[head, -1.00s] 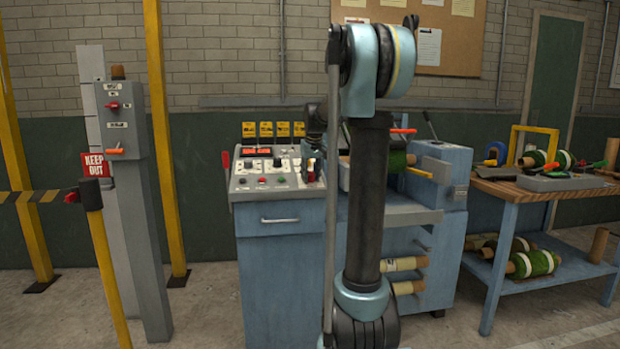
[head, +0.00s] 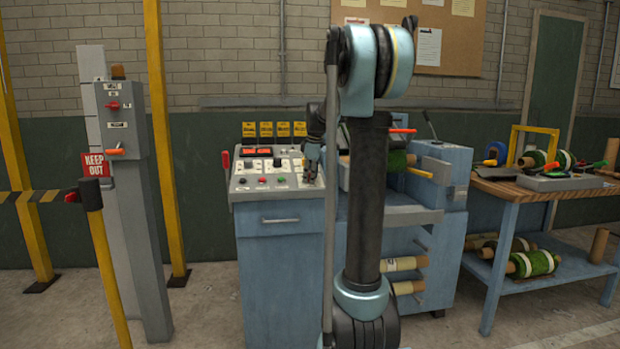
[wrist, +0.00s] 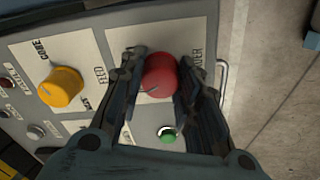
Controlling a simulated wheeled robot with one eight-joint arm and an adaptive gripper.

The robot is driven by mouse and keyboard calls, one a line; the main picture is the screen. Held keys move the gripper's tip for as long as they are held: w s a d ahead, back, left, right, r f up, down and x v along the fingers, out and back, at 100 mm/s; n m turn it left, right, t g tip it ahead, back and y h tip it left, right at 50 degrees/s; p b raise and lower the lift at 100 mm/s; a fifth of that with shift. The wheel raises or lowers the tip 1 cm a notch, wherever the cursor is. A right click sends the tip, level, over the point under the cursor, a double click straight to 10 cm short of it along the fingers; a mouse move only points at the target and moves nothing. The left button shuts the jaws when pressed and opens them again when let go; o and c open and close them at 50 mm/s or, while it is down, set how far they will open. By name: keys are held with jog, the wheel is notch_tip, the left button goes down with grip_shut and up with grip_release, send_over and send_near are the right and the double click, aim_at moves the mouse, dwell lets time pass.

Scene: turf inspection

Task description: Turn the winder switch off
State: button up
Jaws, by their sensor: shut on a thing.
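The winder switch is a round red knob (wrist: 160,74) on a pale label plate in the wrist view. Part of the lettering beside it is covered. A dark pointer line shows on the knob's face, but I cannot tell which setting it marks. My gripper (wrist: 158,88) has a finger on each side of the knob and is shut on it. In the head view my gripper (head: 311,176) points down at the right part of the control console (head: 280,222), and the knob is hidden there.
A yellow knob (wrist: 60,87) sits left of the red one, and a green button (wrist: 167,134) is close below it. A red lever (head: 226,160) stands at the console's left edge. The winding machine (head: 440,170) stands right of the console.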

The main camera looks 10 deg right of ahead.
jog(key=shift+w+n, duration=0.1)
jog(key=shift+n, duration=1.9)
jog(key=o, duration=1.1)
jog(key=shift+c, duration=0.2)
jog(key=shift+r, duration=0.15)
jog(key=v, duration=1.1)
jog(key=shift+r, duration=0.3)
